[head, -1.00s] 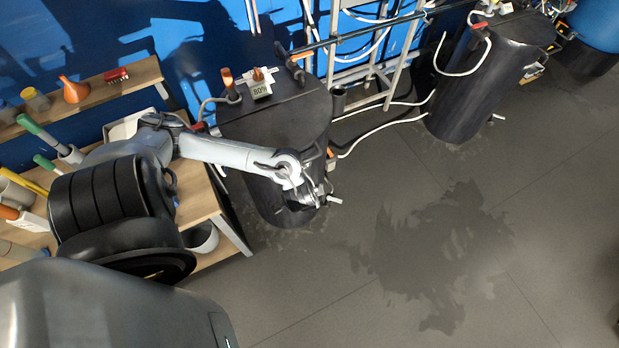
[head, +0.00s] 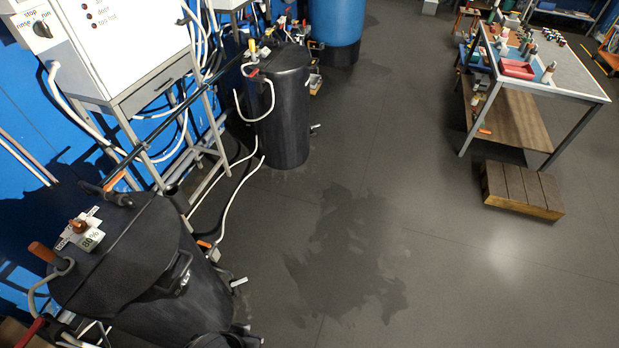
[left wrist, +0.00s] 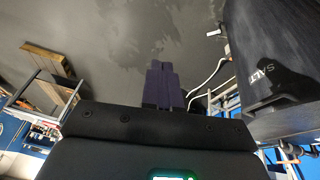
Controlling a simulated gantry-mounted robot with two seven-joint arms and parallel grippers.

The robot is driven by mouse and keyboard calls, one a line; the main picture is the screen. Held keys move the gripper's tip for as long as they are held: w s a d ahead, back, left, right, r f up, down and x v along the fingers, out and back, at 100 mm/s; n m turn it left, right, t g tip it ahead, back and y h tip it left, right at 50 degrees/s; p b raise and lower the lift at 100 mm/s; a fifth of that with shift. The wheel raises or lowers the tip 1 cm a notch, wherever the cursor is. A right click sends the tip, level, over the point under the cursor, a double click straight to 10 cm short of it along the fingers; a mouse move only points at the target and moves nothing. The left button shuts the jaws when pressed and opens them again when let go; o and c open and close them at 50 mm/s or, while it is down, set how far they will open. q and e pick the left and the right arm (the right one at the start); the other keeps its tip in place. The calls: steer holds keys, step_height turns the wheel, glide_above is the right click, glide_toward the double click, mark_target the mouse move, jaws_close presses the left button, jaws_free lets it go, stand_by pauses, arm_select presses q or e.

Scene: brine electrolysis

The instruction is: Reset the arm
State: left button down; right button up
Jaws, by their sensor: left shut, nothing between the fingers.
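My left gripper (left wrist: 162,84) shows in the left wrist view with its dark purple fingers together and nothing between them. It points out over the dark floor. A black tank marked SALT (left wrist: 262,50) stands to the right of the fingers, apart from them in the picture. In the head view a black tank (head: 135,262) with an 80% tag (head: 92,240) and a lid handle fills the lower left. I cannot make out my left gripper in the head view. My right gripper is in neither view.
A second black tank (head: 280,110) stands further back, with white hoses on the floor. A white control cabinet (head: 120,40) is at the upper left. A workbench (head: 575,82) and a wooden step (head: 522,190) are at the right. The middle floor, with a wet patch (head: 345,255), is clear.

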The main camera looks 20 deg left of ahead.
arm_select(q)
step_height(320, 180, up, 17)
steer(key=a+m+p, duration=0.2)
steer(key=m+p, duration=0.2)
steer(key=p, duration=1)
steer(key=shift+a+f, duration=0.2)
steer(key=shift+a, duration=0.15)
